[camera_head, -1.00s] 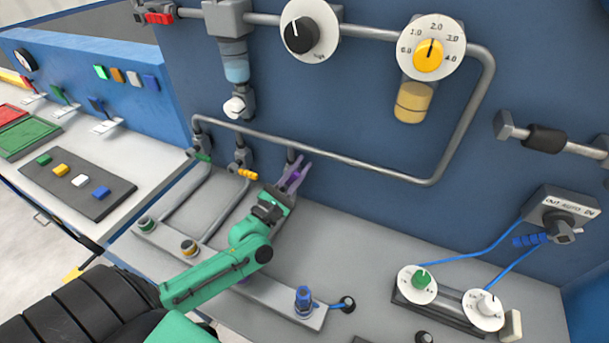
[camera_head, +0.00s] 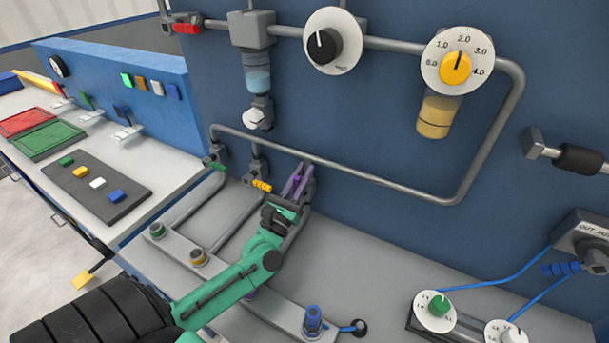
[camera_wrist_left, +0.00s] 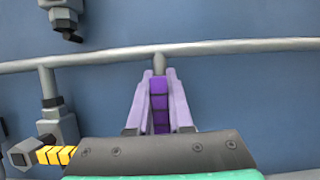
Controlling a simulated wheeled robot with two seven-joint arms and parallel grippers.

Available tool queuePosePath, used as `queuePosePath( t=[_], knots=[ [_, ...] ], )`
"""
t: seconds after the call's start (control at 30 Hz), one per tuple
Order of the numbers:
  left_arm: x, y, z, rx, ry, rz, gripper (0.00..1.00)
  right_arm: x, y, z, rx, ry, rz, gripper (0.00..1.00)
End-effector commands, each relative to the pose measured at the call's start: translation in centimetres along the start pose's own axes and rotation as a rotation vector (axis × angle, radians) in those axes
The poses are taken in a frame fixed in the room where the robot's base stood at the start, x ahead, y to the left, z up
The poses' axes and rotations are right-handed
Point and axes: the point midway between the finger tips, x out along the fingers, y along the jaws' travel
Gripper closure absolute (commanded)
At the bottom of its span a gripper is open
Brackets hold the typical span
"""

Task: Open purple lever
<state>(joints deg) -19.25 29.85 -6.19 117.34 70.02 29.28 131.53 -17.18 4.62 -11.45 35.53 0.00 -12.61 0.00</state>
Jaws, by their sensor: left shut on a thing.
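My left gripper (camera_head: 297,186) is at the pipe branch below the long horizontal pipe. Its two lilac fingers are shut on the purple lever (camera_wrist_left: 159,105), which shows between them in the left wrist view. The lever points from the pipe toward the gripper's palm. The valve body behind it is mostly hidden by the fingers and palm. The left gripper also fills the lower middle of the left wrist view (camera_wrist_left: 160,103). My right gripper is not in view.
The yellow lever (camera_head: 262,186) sits just left of my gripper, and the green lever (camera_head: 217,166) is further left. The grey pipe (camera_head: 340,171) runs directly above. A blue knob (camera_head: 313,320) stands on the bench in front. Blue wall lies behind.

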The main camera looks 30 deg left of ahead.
Motion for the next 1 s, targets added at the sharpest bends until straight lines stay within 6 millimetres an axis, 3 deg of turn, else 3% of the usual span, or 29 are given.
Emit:
queuePosePath(
  t=[0.33, 0.37, 0.4, 0.43, 0.77, 1.0],
  knots=[
    [-0.2, -0.1, -0.4, -0.008, 0.010, 0.001, 1.00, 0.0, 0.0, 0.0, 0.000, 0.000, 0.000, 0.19],
    [-0.2, -0.1, -0.4, -0.008, 0.010, 0.000, 0.70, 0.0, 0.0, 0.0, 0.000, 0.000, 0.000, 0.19],
    [-0.2, -0.1, -0.4, -0.007, 0.009, 0.000, 0.55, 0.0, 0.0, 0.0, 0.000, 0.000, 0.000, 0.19],
    [-0.2, 0.0, -0.3, -0.007, 0.009, 0.000, 0.51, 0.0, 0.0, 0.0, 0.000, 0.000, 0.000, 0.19],
    [-0.3, 0.0, -0.3, -0.004, 0.004, 0.001, 0.51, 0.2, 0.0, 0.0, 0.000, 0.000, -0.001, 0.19],
    [-3.4, 0.0, 0.2, -0.006, 0.009, 0.001, 0.51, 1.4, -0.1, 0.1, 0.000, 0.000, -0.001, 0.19]
  ],
)
